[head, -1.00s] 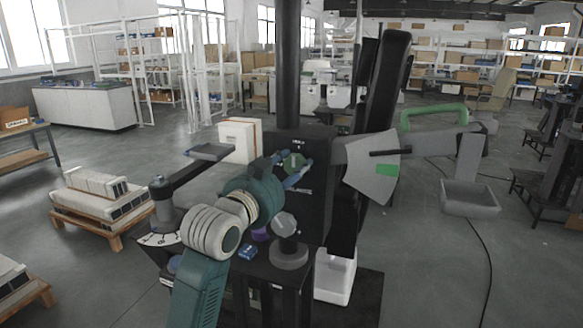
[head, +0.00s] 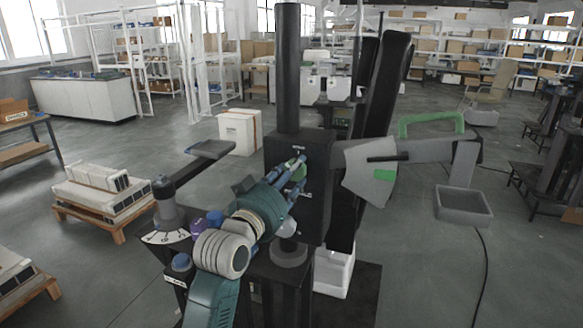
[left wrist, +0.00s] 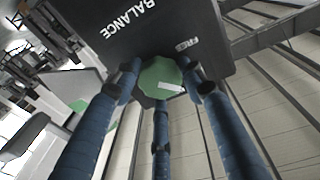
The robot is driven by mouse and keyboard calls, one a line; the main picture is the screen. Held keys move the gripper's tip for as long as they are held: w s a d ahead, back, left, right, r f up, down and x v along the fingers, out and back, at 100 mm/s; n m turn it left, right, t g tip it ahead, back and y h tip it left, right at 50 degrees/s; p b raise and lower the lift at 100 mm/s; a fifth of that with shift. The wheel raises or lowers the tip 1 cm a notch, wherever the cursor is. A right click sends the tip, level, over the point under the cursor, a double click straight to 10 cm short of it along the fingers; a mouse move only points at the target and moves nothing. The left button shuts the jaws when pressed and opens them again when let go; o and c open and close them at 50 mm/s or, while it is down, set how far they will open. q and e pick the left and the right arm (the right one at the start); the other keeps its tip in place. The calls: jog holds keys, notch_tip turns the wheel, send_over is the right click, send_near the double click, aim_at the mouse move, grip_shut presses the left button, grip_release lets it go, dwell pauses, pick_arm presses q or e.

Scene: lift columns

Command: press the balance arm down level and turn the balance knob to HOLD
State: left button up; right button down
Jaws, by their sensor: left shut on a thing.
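The green balance knob (head: 299,172) is on the front of a black box (head: 318,205) on the column. My left gripper (head: 297,180) is shut on it. In the left wrist view the knob (left wrist: 160,78) sits between the blue fingers of the gripper (left wrist: 160,92). A pale mark on the knob points right, and the words BALANCE and FREE show on the box. The balance arm (head: 428,150) runs right from the box and looks about level, with a green handle (head: 432,122) on top. Its dark pointer lies above the green patch (head: 384,175) on the grey plate.
A grey tray (head: 463,204) hangs at the arm's right end. A white bin (head: 334,274) is below. Pallets with white blocks (head: 100,190) stand at left.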

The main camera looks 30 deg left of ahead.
pick_arm(q)
jog(key=shift+r+n+p, duration=0.3)
jog(key=shift+n+p, duration=0.25)
jog(key=shift+n, duration=0.65)
jog(key=o, duration=1.2)
jog(key=shift+c, duration=0.2)
jog(key=shift+f, duration=0.1)
jog(key=s+d, duration=0.1)
jog(key=s, duration=0.6)
jog(key=shift+s+d+f, duration=0.15)
jog(key=shift+f, duration=0.25)
jog(key=shift+f, duration=0.1)
